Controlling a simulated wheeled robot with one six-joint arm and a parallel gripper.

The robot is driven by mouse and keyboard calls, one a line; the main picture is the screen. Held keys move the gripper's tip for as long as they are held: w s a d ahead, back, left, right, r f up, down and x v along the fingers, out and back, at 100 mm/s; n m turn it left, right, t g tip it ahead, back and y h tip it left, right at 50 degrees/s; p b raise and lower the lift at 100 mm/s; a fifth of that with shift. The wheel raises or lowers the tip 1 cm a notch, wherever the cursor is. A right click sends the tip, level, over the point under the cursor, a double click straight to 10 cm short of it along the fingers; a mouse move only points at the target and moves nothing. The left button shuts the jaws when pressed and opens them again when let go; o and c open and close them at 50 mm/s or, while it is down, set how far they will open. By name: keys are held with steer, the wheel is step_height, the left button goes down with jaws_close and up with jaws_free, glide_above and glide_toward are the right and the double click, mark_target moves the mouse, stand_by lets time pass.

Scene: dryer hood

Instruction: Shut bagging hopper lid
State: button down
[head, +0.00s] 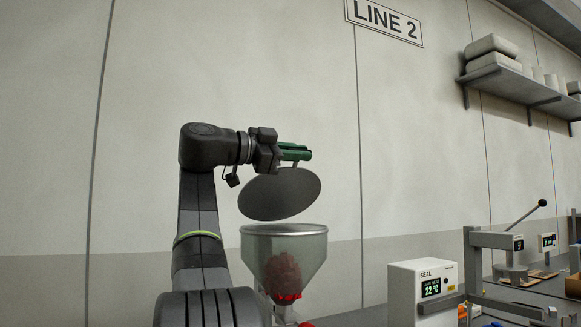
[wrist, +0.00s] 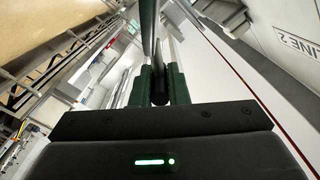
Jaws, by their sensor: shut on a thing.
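The bagging hopper lid (head: 280,194) is a dark grey round disc in the head view. It is tilted above the clear, funnel-shaped hopper (head: 310,250), with a visible gap between lid and rim. Reddish-brown contents show through the hopper wall. My gripper (head: 299,153), with green fingers, is at the lid's upper edge and shut on the lid, seemingly by a small handle there. In the wrist view my gripper (wrist: 160,88) has a dark rounded piece between its green fingers. The exact grip point is partly hidden by the fingers.
A white seal machine (head: 421,290) with a small display stands right of the hopper. A lever press (head: 500,250) stands farther right on the bench. A wall shelf (head: 520,90) with white bags is high at right. The wall area above the lid is clear.

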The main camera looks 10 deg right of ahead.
steer(key=s+d+f+m+b, duration=0.1)
steer(key=s+f+m+b, duration=0.1)
steer(key=f+b, duration=0.5)
steer(key=s+d+f+m+b, duration=0.1)
steer(key=s+f+m+b, duration=0.1)
steer(key=f+b, duration=0.6)
steer(key=shift+s+f+m+b, duration=0.25)
steer(key=shift+s+b, duration=0.6)
steer(key=shift+b, duration=0.5)
steer(key=c, duration=1.4)
jaws_free()
steer(key=shift+a, duration=0.15)
steer(key=p+v, duration=0.1)
steer(key=v, duration=1.2)
steer(key=shift+a+p, duration=0.3)
steer(key=shift+p, duration=0.05)
